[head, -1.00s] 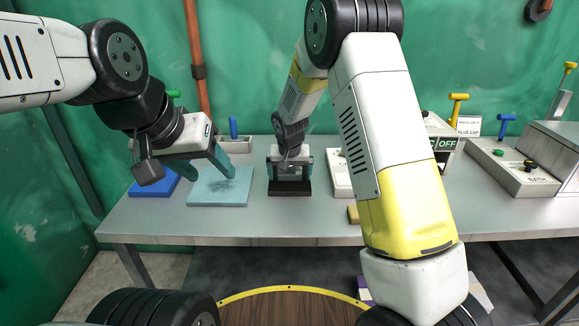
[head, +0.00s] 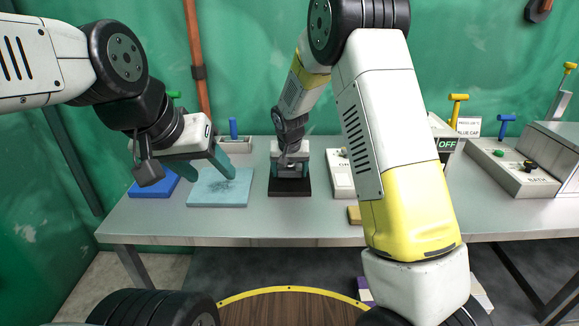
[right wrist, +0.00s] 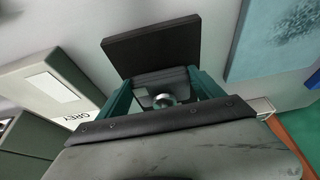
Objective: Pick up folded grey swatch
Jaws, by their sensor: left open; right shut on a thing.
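My right gripper (head: 290,168) is over the black pad (head: 290,188) on the table. In the right wrist view its teal fingers (right wrist: 165,95) are shut on a grey layered piece (right wrist: 160,77), which looks like the folded grey swatch. The black pad (right wrist: 150,42) shows just beyond it. Whether the swatch still touches the pad I cannot tell. The head view shows little of the swatch between the fingers. My left gripper (head: 204,168) is open and empty above the light blue pad (head: 217,196).
A blue pad (head: 150,189) lies at the table's left end. A white box (head: 340,178) stands right of the black pad, partly behind my right arm. A box marked GREY (right wrist: 48,88) shows in the wrist view. The BATH box (head: 515,176) stands further right.

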